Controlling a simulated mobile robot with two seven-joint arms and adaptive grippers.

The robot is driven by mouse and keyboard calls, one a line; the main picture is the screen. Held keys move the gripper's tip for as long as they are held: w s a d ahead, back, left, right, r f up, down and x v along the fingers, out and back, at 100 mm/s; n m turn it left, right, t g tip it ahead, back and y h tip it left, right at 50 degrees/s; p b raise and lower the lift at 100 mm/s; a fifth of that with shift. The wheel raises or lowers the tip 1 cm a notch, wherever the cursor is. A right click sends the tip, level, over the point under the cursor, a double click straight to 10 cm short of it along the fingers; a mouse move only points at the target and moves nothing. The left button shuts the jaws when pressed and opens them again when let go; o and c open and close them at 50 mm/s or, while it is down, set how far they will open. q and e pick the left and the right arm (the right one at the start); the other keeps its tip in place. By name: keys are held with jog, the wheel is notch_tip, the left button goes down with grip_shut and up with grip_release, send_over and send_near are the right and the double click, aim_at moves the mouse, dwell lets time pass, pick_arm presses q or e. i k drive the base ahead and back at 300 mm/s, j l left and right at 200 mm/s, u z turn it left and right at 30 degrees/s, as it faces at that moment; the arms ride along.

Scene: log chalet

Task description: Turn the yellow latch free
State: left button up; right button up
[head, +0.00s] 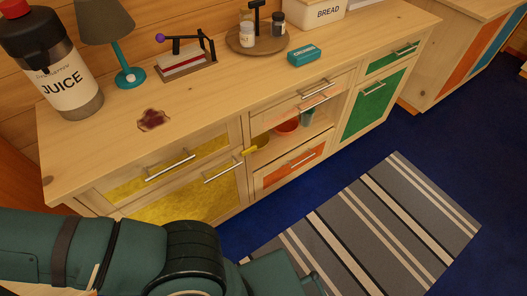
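The yellow latch (249,150) is a small bar on the front of the wooden sideboard, close to the upright between the yellow door (190,196) and the open middle compartment. It sits roughly level, slightly tilted. The yellow door is below a yellow-glazed drawer (165,172) and has a silver bar handle (223,172); it looks shut. My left arm comes in from the lower left, below and in front of the sideboard, away from the latch. Its gripper is not visible, and my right gripper is out of the picture.
A striped rug (385,225) lies on the blue floor.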

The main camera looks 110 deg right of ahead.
aim_at(254, 148)
jog(key=z, duration=3.55)
jog(key=i+j+u, duration=0.25)
jog(key=k+l, duration=0.05)
jog(key=k, duration=0.05)
